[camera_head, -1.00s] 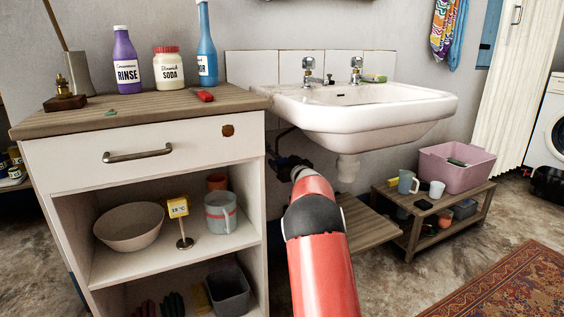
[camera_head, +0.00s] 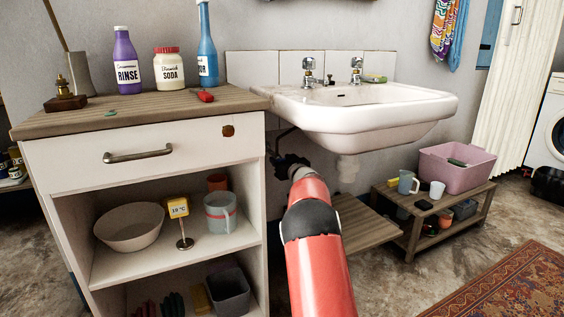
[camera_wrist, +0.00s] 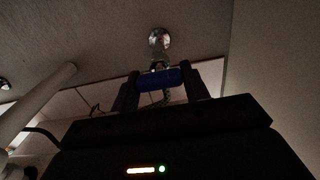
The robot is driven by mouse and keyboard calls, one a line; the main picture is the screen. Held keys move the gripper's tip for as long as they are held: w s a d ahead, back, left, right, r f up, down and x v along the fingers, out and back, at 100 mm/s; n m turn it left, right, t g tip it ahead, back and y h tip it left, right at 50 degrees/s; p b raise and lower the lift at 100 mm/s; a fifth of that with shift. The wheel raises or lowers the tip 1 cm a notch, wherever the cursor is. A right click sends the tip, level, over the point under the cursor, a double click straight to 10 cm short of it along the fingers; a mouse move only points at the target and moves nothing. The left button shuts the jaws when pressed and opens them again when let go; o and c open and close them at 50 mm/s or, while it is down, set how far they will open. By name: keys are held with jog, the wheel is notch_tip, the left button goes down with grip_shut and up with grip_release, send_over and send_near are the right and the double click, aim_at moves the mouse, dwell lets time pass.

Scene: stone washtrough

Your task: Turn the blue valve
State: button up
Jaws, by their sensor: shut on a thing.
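The blue valve (camera_wrist: 160,79) shows in the dark wrist view as a blue handle between the two fingers of my gripper (camera_wrist: 161,88). The gripper is shut on it, one finger at each end. A round metal fitting (camera_wrist: 159,39) and a flexible hose are just beyond the valve, under the basin. In the head view my red arm reaches under the left side of the white sink (camera_head: 365,120). There my gripper (camera_head: 284,162) is a small dark shape beside the cabinet, and the valve itself cannot be made out.
A wooden cabinet (camera_head: 145,175) with bottles on top stands close at the left of my arm. A low wooden shelf (camera_head: 415,225) with a pink tub (camera_head: 457,167) and cups is at the right. The drain pipe (camera_head: 347,168) hangs under the basin.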

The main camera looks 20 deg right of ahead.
jog(key=n, duration=0.3)
jog(key=shift+n, duration=0.4)
jog(key=n, duration=0.4)
jog(key=shift+a+f+n, duration=0.15)
jog(key=shift+n, duration=0.15)
jog(key=n, duration=0.4)
jog(key=shift+f+n+b, duration=0.1)
jog(key=shift+n+b, duration=0.2)
jog(key=shift+n, duration=1.6)
jog(key=o, duration=1)
